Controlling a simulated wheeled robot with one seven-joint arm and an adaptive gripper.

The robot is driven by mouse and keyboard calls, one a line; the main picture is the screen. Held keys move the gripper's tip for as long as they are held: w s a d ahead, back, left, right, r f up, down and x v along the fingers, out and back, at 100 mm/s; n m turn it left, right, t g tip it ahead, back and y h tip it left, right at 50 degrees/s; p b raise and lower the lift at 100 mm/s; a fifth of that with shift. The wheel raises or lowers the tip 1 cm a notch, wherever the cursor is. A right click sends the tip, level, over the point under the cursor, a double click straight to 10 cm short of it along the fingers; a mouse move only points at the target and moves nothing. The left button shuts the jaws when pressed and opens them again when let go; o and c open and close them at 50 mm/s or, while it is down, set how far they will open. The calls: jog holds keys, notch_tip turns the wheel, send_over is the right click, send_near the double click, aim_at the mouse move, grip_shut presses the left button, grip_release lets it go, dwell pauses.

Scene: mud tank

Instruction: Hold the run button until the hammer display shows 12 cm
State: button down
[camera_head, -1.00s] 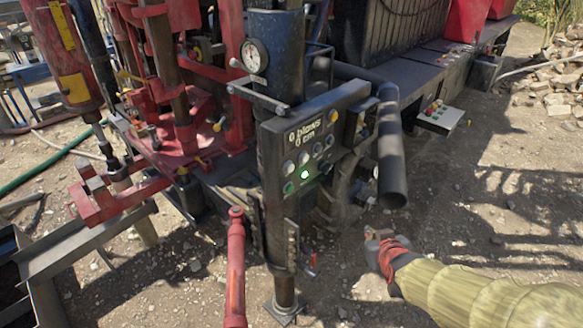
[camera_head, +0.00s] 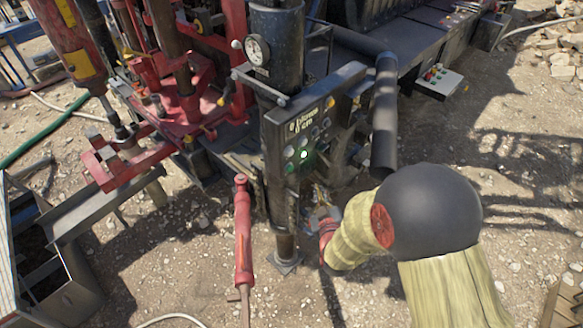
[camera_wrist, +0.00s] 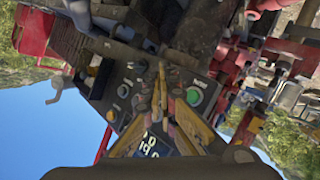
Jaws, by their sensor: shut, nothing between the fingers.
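The dark control panel (camera_head: 312,122) stands on the post at the centre of the head view. Its display (camera_head: 304,121) has two lines that look like 0 blows and 0 cm, though they are blurred. A green button (camera_head: 290,168) sits at the panel's lower left. In the wrist view the panel is rotated, with a green button (camera_wrist: 194,96) right of my fingers and part of the display (camera_wrist: 155,147) below. My gripper (camera_wrist: 163,85) is shut and empty in front of the panel. No label marks the run button legibly.
A thick black pipe (camera_head: 385,115) hangs just right of the panel. A red cylinder (camera_head: 243,235) stands in front of the post to the left. A pressure gauge (camera_head: 257,50) is above. A grey control box (camera_head: 439,82) stands farther back right. Gravel ground is open at right.

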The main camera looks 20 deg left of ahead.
aim_at(290, 168)
jog(key=shift+a, duration=0.1)
jog(key=w+a, duration=0.3)
jog(key=a, duration=0.5)
jog(key=shift+w, duration=0.2)
jog(key=shift+w+a, duration=0.1)
dwell(1.4)
jog(key=shift+a+b, duration=0.25)
jog(key=shift+b, duration=0.2)
jog(key=shift+w+a+r+b, duration=0.1)
jog(key=shift+w+a+b, duration=0.2)
jog(key=shift+a, duration=0.25)
dwell(4.4)
